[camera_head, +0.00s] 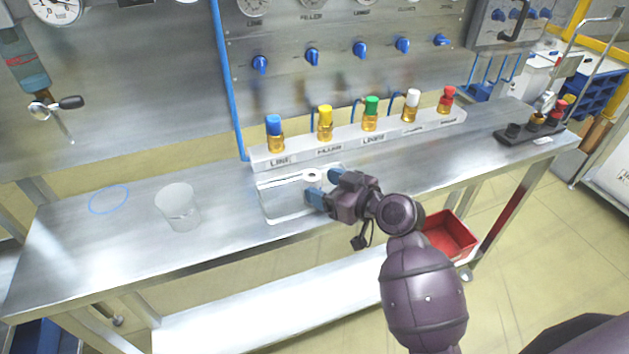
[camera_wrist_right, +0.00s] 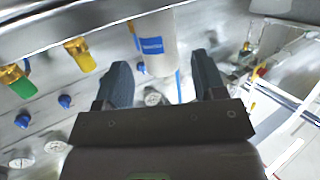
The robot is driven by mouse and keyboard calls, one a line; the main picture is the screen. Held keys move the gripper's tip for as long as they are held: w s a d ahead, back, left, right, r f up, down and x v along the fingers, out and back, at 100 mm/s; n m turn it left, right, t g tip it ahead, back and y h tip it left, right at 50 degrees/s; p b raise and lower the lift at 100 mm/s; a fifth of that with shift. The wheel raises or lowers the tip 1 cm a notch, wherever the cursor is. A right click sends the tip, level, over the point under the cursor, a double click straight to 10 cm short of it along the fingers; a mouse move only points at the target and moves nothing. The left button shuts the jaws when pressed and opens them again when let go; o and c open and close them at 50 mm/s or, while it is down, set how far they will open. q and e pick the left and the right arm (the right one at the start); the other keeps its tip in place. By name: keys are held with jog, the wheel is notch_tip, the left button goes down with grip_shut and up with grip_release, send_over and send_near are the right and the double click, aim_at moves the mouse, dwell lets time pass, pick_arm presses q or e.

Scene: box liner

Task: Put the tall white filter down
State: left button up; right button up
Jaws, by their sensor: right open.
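The tall white filter (camera_head: 313,176) stands upright at the clear tray (camera_head: 284,211) on the steel bench. In the head view I see its round top with a dark centre. In the right wrist view it is a white cylinder (camera_wrist_right: 158,62) with a blue label. My right gripper (camera_head: 323,186) is open, with one finger toward each side of the filter. In the wrist view there is a gap between the fingers (camera_wrist_right: 160,78) and the filter's sides. The gripper hides part of the tray's right end. My left gripper is not in view.
A clear beaker (camera_head: 178,207) and a blue ring (camera_head: 109,199) are on the bench to the left. A rack (camera_head: 349,139) with several coloured-cap fittings runs behind the tray. A black block of fittings (camera_head: 530,131) is at the far right. A red bin (camera_head: 449,236) is below.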

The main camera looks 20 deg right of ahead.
jog(key=v, duration=0.8)
jog(key=s+d+f+m+g+h, duration=0.1)
jog(key=s+f+h, duration=0.3)
jog(key=s+f, duration=0.4)
jog(key=s+d+f+m+g+h, duration=0.1)
jog(key=s+d+f+m+h, duration=0.2)
jog(key=s+f, duration=0.6)
notch_tip(320, 180, down, 6)
jog(key=shift+s+d+f+m+h, duration=0.2)
jog(key=shift+d+m+h, duration=0.1)
jog(key=shift+m+h, duration=0.3)
